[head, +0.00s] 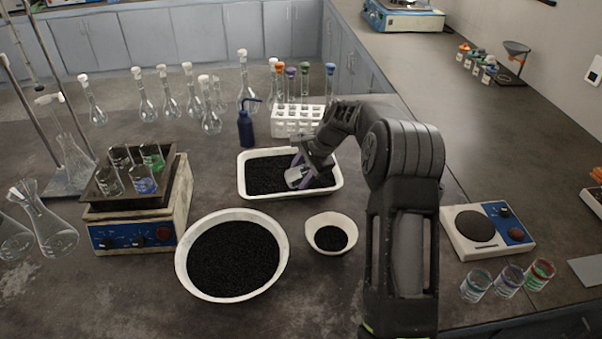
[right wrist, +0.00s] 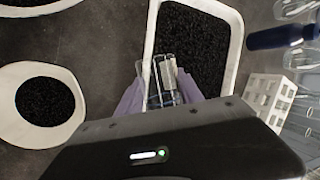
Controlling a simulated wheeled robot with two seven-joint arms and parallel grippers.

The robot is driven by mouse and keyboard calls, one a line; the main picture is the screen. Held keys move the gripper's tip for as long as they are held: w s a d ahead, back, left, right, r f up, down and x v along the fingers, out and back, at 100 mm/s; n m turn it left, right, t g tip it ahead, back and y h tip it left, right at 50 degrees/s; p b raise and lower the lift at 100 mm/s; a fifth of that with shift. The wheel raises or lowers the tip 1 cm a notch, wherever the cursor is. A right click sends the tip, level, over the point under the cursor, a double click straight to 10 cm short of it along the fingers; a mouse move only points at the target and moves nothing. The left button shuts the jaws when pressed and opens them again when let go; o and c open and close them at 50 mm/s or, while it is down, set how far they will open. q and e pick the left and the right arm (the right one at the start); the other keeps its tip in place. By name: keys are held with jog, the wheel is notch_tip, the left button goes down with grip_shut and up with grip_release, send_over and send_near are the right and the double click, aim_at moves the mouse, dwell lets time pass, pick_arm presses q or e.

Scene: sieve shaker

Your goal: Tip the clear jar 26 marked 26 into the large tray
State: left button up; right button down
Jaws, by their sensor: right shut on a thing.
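The clear jar (head: 295,177) is tilted over, nearly on its side, low over the white rectangular tray (head: 252,192). My right gripper (head: 304,171) is shut on it, with its purple fingers on either side. The right wrist view also shows the jar (right wrist: 166,74) between the fingers, over the tray's near edge. A pale label shows on it, but its number cannot be read. Black granules (head: 266,174) cover the tray's floor. Whether anything is left inside the jar cannot be told. My left gripper is not in view.
A large round white bowl (head: 184,278) and a small white bowl (head: 313,244), both holding black granules, stand in front of the tray. A blue wash bottle (head: 246,130) and a white rack (head: 291,122) stand behind it. A hotplate (head: 141,229) with beakers stands left.

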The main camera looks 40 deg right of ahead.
jog(key=h+p, duration=0.1)
jog(key=a+h+p, duration=0.1)
jog(key=shift+r+n+h+p, duration=0.2)
jog(key=shift+n+h+p, duration=0.1)
jog(key=shift+h+p, duration=0.1)
jog(key=shift+f+h, duration=0.15)
jog(key=shift+h, duration=0.15)
jog(key=shift+d+f, duration=0.2)
jog(key=shift+g, duration=0.3)
jog(key=shift+w+a+r+n+h+p, duration=0.15)
jog(key=shift+n+h+p, duration=0.15)
jog(key=shift+h+p, duration=0.45)
jog(key=shift+f+h, duration=0.35)
jog(key=shift+h, duration=0.1)
jog(key=shift+f+h+b, duration=0.4)
jog(key=shift+h+b, duration=0.4)
jog(key=shift+b, duration=0.05)
jog(key=shift+r+h, duration=0.1)
jog(key=shift+h, duration=0.2)
jog(key=shift+d+r, duration=0.2)
